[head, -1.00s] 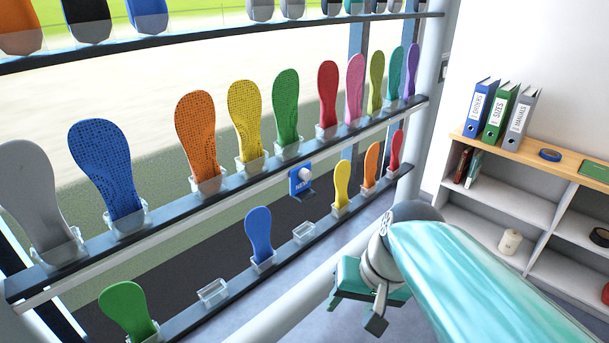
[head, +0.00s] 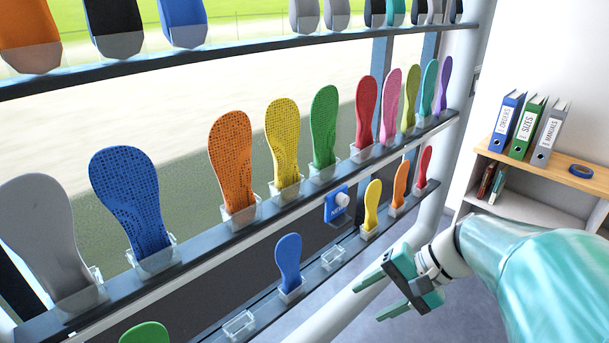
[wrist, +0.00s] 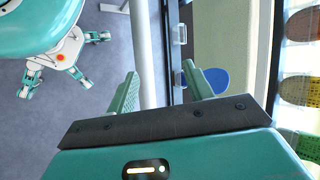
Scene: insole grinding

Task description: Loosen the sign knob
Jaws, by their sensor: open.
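The sign (head: 335,207) is a small blue plate with white lettering, mounted on the middle rail in the head view. Its knob (head: 342,199) is a round white cap on the sign's upper right. My gripper (head: 372,299) is open and empty, in front of the lower rail, to the right of and below the sign and apart from it. In the wrist view the two teal fingers of my gripper (wrist: 163,85) are spread with nothing between them. The sign and knob do not show in the wrist view.
Coloured insoles stand in clear holders along the middle rail (head: 225,240) and the lower rail. A blue insole (head: 289,262) and a yellow insole (head: 372,205) stand near the gripper. A shelf with binders (head: 525,127) is at right.

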